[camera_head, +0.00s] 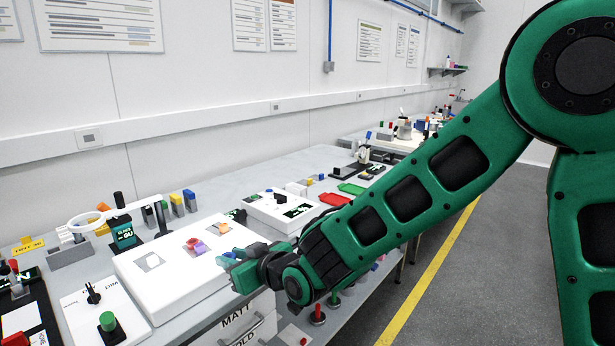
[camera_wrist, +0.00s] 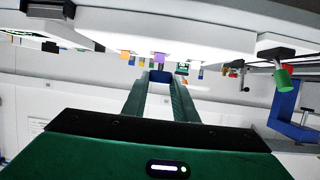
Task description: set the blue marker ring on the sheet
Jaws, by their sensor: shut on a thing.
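My gripper (camera_head: 234,268) is at the near right edge of a white box with a pale top (camera_head: 180,292). In the wrist view my gripper (camera_wrist: 160,84) has its two green fingers closed around a small blue piece (camera_wrist: 160,76), which looks like the blue marker ring. Its ring shape cannot be made out. In the head view my fingers mostly hide it. On the pale top are a grey square (camera_head: 149,262), a purple piece (camera_head: 198,251) with red beside it, and an orange piece (camera_head: 224,229). I cannot tell which surface is the sheet.
A ring-shaped magnifier (camera_head: 86,222) on a stand is behind the box at left. A green knob (camera_head: 108,321) stands on a white plate at front left. A second white box (camera_head: 268,212) and red and green trays lie farther along the bench. The box's front middle is clear.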

